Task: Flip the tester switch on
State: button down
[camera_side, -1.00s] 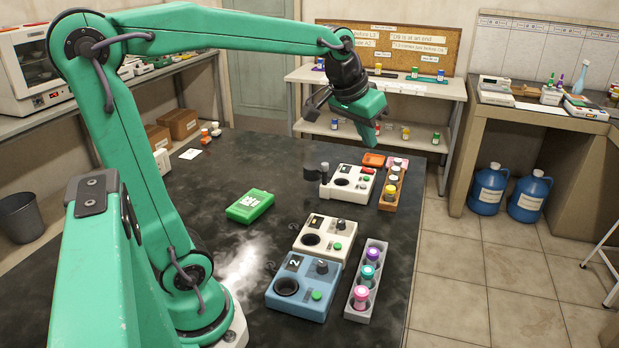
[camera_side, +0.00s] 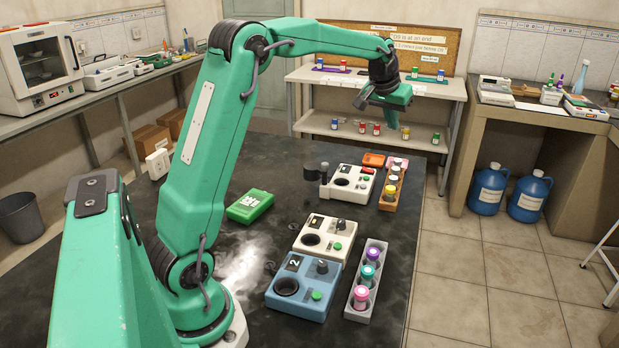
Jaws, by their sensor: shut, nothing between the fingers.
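Three boxy devices stand on the dark bench, each with a round dark well, a knob and a button. A cream device (camera_side: 325,237) and a blue device (camera_side: 303,287) marked 2 have green buttons. No label shows which one is the tester, and I cannot make out the switch's position. My gripper (camera_side: 394,121) is shut and empty, in the air above and beyond the white device, touching nothing.
A grey rack (camera_side: 367,281) of colour-capped vials stands right of the blue device. A wooden rack (camera_side: 389,203) with vials stands right of the white device. A green case (camera_side: 250,206) lies left of the devices. An orange dish (camera_side: 374,160) lies behind.

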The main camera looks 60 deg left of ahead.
jog(key=w+a+f+n, duration=0.1)
jog(key=w+a+f, duration=0.4)
jog(key=a+f, duration=0.15)
jog(key=n, duration=0.1)
send_over(367, 171)
jog(key=w+d, duration=0.2)
notch_tip(367, 171, down, 5)
jog(key=shift+w+d+r+g+y, duration=0.2)
jog(key=shift+g+y, duration=0.1)
jog(key=shift+g, duration=0.1)
jog(key=shift+f, duration=0.15)
jog(key=shift+s+a+f, duration=0.4)
jog(key=shift+f, duration=0.95)
jog(key=shift+s+a+f, duration=0.4)
jog(key=shift+f, duration=0.9)
jog(key=shift+s+a+f, duration=0.4)
jog(key=shift+f, duration=0.95)
